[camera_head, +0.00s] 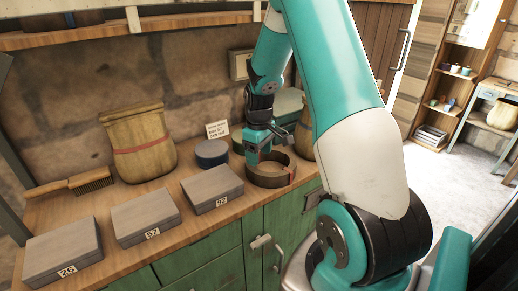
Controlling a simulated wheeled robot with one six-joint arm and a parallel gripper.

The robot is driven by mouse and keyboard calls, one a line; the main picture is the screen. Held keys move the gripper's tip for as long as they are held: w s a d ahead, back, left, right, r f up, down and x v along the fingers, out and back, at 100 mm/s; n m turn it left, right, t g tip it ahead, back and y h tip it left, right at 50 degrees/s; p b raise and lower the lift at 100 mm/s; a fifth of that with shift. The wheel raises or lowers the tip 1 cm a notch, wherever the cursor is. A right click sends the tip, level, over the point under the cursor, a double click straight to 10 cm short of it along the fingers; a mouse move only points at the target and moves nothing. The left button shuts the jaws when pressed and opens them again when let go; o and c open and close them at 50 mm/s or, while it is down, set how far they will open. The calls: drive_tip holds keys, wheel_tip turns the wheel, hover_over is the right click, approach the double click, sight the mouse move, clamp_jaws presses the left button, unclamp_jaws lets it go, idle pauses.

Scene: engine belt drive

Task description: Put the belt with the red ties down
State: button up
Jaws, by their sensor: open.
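The belt (266,180) is a dark brown loop lying on the wooden counter, near its front edge. A red tie shows on its right side. My gripper (268,154) is open, at the back of the loop, with its fingertips close to the belt's rim. I cannot tell whether a finger touches the belt. Part of the loop's far side is hidden behind the gripper.
Grey boxes labelled 26 (64,252), 57 (146,216) and 92 (212,188) line the counter's front. A blue round tin (211,153), a small sign (218,129), a tan sack (139,145) and a brush (70,184) stand or lie behind them.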

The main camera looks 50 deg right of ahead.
drive_tip(key=s+a+r+n+t+y, duration=0.1)
drive_tip(key=a+r, duration=0.5)
drive_tip(key=a, duration=0.4)
drive_tip(key=s+a+r+n+y, duration=0.1)
drive_tip(key=s+a+r, duration=0.1)
drive_tip(key=a+r, duration=0.6)
drive_tip(key=s+a+r+n+g+y, duration=0.1)
drive_tip(key=s+a+r+n+y, duration=0.1)
drive_tip(key=s+a, duration=1.4)
drive_tip(key=shift+s+a+r+n, duration=0.25)
drive_tip(key=shift+a+r+n, duration=0.25)
drive_tip(key=shift+r+n, duration=0.1)
drive_tip(key=shift+a, duration=0.1)
